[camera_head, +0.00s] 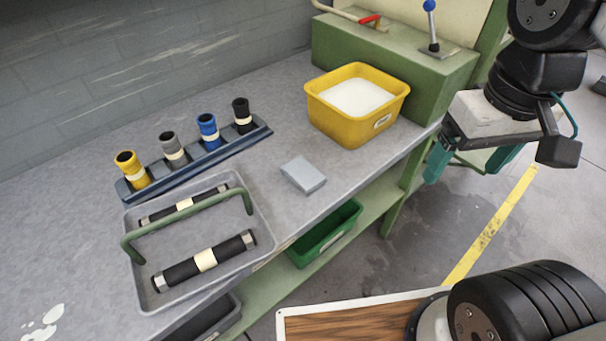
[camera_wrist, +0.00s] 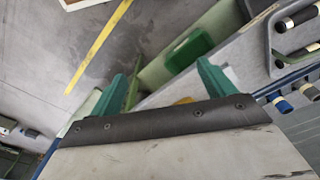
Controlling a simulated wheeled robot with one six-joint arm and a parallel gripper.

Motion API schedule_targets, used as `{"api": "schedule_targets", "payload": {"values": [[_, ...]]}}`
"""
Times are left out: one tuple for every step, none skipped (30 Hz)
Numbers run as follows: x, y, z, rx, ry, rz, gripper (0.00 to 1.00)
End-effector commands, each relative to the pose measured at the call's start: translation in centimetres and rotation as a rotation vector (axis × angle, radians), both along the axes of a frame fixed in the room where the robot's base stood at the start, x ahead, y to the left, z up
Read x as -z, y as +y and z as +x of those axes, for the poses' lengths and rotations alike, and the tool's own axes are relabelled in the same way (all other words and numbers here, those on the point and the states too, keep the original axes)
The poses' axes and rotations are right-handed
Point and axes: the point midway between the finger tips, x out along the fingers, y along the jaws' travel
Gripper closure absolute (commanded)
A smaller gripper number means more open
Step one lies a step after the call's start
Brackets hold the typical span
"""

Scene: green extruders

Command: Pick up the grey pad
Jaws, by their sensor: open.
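The grey pad (camera_head: 303,174) is a small flat light-grey block lying on the grey bench top near its front edge, between the tray and the yellow bin. My gripper (camera_head: 468,162) is off the bench's front edge, to the right of the pad and well apart from it. Its two green fingers are spread with nothing between them, as the wrist view also shows (camera_wrist: 162,78). In the wrist view a pale patch beside the right finger may be part of the pad; I cannot tell.
A yellow bin (camera_head: 391,109) with white contents stands behind the pad. A grey tray (camera_head: 146,292) with a green handle and black rollers is at left. A blue rack (camera_head: 228,146) holds several coloured cylinders. A green bin (camera_head: 325,235) sits on the lower shelf. Bench around the pad is clear.

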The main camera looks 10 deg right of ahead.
Motion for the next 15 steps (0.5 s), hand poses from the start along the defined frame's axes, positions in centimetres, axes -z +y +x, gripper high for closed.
{"api": "schedule_targets", "payload": {"values": [[0.6,0.7,0.6,-0.033,0.040,-0.002,0.18],[0.9,1.1,0.9,-0.053,0.063,-0.005,0.18],[1.3,1.8,1.6,-0.083,0.090,-0.008,0.18],[1.6,2.4,2.2,-0.106,0.109,-0.012,0.18],[2.0,3.0,2.9,-0.128,0.126,-0.015,0.18],[2.5,3.8,3.8,-0.160,0.145,-0.019,0.18],[2.9,4.5,4.5,-0.183,0.156,-0.022,0.18],[3.4,5.2,5.2,-0.207,0.168,-0.025,0.18],[4.0,6.2,6.1,-0.238,0.179,-0.030,0.18],[4.5,7.0,6.8,-0.260,0.188,-0.033,0.18],[5.1,7.8,7.5,-0.282,0.195,-0.035,0.18],[5.8,9.0,8.5,-0.312,0.203,-0.040,0.18],[6.5,9.9,9.2,-0.335,0.208,-0.042,0.18],[7.1,10.8,9.9,-0.357,0.211,-0.045,0.18],[8.0,12.0,10.7,-0.386,0.214,-0.048,0.18]]}}
